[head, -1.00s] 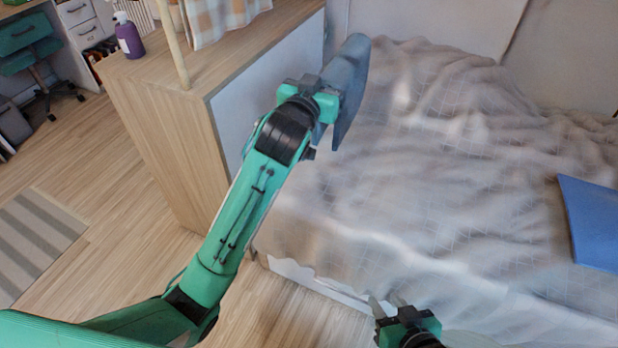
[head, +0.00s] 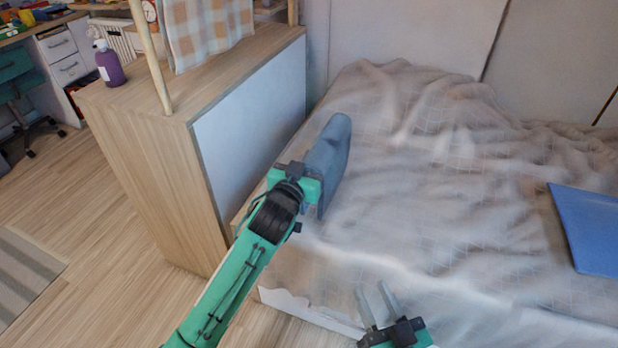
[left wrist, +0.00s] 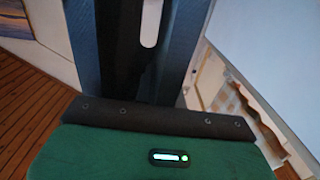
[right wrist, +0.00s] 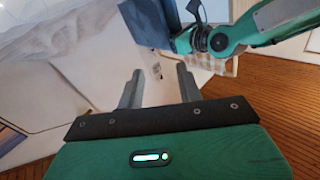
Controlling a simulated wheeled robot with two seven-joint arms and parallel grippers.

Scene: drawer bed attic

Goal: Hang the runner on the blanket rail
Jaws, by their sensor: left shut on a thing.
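My left gripper (head: 309,176) is shut on a folded blue-grey cloth (head: 331,150), which looks like the runner. It holds the cloth above the left part of the bed, beside the wooden cabinet. Blue-grey surfaces fill much of the left wrist view (left wrist: 178,45), with a dark gap between. My right gripper (head: 376,299) is open and empty over the bed's front edge; its fingers stand apart in the right wrist view (right wrist: 158,90). A wooden post (head: 150,55) stands on the cabinet beside a hanging checked cloth (head: 208,32). The rail's crossbar is out of view.
The wooden cabinet (head: 150,165) borders the bed's left side. A purple bottle (head: 109,64) stands on it. A rumpled pale blanket (head: 430,170) covers the bed, and a flat blue item (head: 590,232) lies at right. The floor (head: 75,200) left of the cabinet is mostly clear.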

